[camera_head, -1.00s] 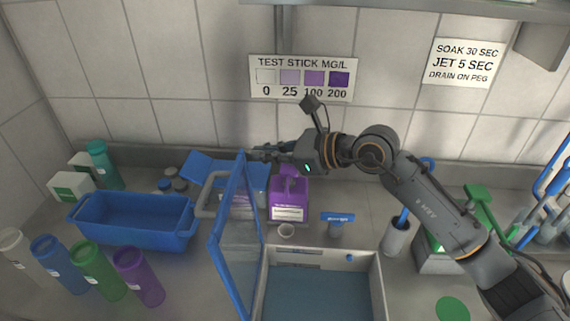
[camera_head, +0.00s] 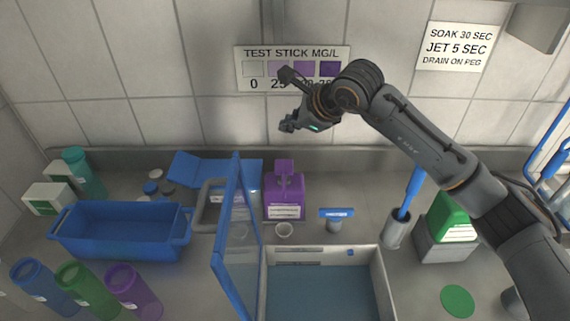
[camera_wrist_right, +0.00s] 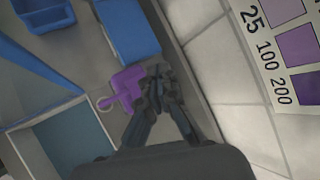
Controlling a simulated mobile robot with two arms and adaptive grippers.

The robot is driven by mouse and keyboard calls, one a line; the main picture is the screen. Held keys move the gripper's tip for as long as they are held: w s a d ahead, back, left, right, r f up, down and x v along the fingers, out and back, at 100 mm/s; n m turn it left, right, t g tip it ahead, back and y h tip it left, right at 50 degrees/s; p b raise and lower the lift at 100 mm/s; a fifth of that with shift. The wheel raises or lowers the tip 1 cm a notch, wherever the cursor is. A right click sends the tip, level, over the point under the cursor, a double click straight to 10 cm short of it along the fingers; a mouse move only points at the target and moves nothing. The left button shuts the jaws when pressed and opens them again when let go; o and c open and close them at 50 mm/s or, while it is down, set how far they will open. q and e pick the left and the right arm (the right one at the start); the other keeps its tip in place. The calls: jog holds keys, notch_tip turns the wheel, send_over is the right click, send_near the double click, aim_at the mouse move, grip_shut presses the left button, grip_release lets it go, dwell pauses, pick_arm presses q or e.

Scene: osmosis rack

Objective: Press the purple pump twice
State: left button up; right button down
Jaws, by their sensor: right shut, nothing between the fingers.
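The purple pump bottle (camera_head: 284,199) stands upright on the counter near the back wall, with its pump head (camera_head: 284,167) on top and a white label on its front. In the right wrist view the purple pump (camera_wrist_right: 124,88) shows just left of the fingers, seen from above. My right gripper (camera_head: 288,126) is shut and empty. It is raised in front of the wall, above the pump head and clear of it; the fingertips also show in the right wrist view (camera_wrist_right: 158,72). My left gripper is in no view.
A small white cup (camera_head: 284,231) sits in front of the bottle. An open blue-framed lid (camera_head: 219,258) stands to its left, above a light box (camera_head: 378,285). A blue tub (camera_head: 120,250) is farther left.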

aim_at(277, 160)
jog(key=f, duration=0.3)
jog(key=f+b, duration=0.1)
jog(key=f, duration=0.2)
jog(key=shift+w+a, duration=0.15)
jog(key=shift+a, duration=0.05)
notch_tip(277, 160, down, 2)
jog(key=shift+w+f+b, duration=0.1)
jog(key=shift+f+b, duration=0.1)
jog(key=shift+b, duration=1)
jog(key=shift+a+f+b, duration=0.1)
jog(key=shift+f+b, duration=0.25)
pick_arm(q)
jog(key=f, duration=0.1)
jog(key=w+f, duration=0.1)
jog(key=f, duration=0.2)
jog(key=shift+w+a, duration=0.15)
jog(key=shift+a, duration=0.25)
pick_arm(e)
jog(key=shift+r, duration=0.1)
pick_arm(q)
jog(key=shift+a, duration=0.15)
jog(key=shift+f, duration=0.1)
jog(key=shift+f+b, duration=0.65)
pick_arm(e)
jog(key=shift+f, duration=0.5)
